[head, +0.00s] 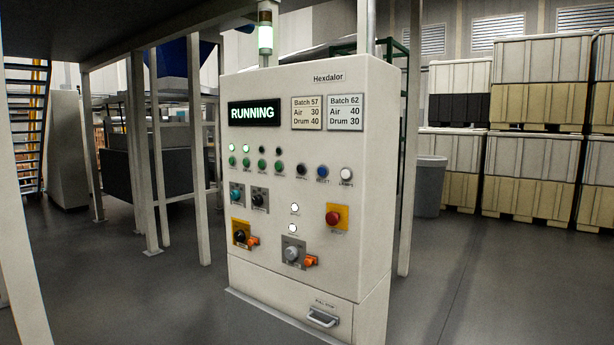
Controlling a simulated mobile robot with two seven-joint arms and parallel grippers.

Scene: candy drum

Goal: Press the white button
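A white control cabinet (279,278) stands upright in the middle of the head view. Its screen (254,113) reads "RUNNING". A white button (347,174) sits at the right end of a row of buttons, beside a blue button (323,172) and a black button (302,169). Two small lit white lights or buttons, an upper one (295,208) and a lower one (292,228), sit lower down, left of the red mushroom button (333,218). Labels under the buttons are too small to read. Neither of my grippers is in view.
A drawer handle (322,317) is low on the cabinet. A metal post (410,150) stands just right of it; other posts stand at left. A grey bin (430,187) and stacked crates (532,156) are behind right. The floor (500,290) at right is clear.

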